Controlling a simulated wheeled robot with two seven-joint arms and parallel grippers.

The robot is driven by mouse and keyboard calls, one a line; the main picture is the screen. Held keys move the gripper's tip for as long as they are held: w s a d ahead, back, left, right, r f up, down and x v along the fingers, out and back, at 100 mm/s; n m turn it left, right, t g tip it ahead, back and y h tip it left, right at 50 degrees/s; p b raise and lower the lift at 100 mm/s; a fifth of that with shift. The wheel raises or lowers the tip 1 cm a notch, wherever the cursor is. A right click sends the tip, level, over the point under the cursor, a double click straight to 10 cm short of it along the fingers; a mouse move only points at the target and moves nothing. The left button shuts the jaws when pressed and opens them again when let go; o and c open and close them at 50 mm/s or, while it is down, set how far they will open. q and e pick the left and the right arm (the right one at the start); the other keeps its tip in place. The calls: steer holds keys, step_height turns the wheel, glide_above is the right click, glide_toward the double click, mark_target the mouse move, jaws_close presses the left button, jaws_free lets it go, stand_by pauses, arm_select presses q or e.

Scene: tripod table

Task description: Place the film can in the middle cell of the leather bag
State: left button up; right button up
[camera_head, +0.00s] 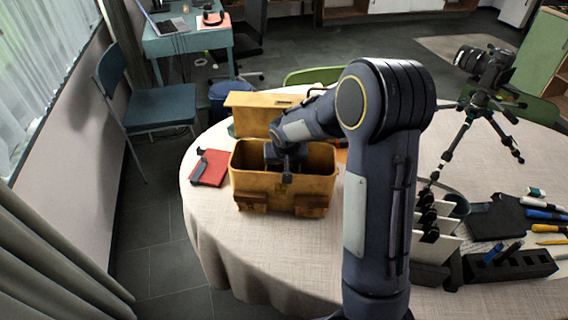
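The tan leather bag (250,190) stands open on the round table, its lid (262,103) raised at the back. My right gripper (287,172) reaches down into the bag's opening, around its middle. Its fingertips are small and dark, and I cannot tell whether they are open or shut. The film can is not visible; the gripper or the bag's walls may hide it. The bag's cell dividers are mostly hidden by my arm. My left gripper is not in view.
A red notebook (209,168) lies left of the bag. A camera on a tripod (478,100) stands at the right. White cards in a dark rack (432,235), a dark pen holder (510,265) and several markers crowd the right front. The tablecloth (270,255) in front of the bag is clear.

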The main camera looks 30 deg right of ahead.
steer(key=v, duration=1.1)
steer(key=s+a+r+n+y, duration=0.1)
steer(key=s+a, duration=0.4)
steer(key=s, duration=0.7)
steer(key=s+a+r+n+t+y, duration=0.1)
steer(key=s+a+y, duration=0.3)
steer(key=s, duration=0.9)
steer(key=shift+a+n+t+y, duration=0.3)
steer(key=shift+a+n, duration=0.15)
steer(key=shift+n, duration=0.15)
steer(key=shift+s, duration=0.15)
step_height(320, 180, up, 2)
steer(key=shift+r+p, duration=0.1)
steer(key=shift+p, duration=1.1)
steer(key=shift+c, duration=0.3)
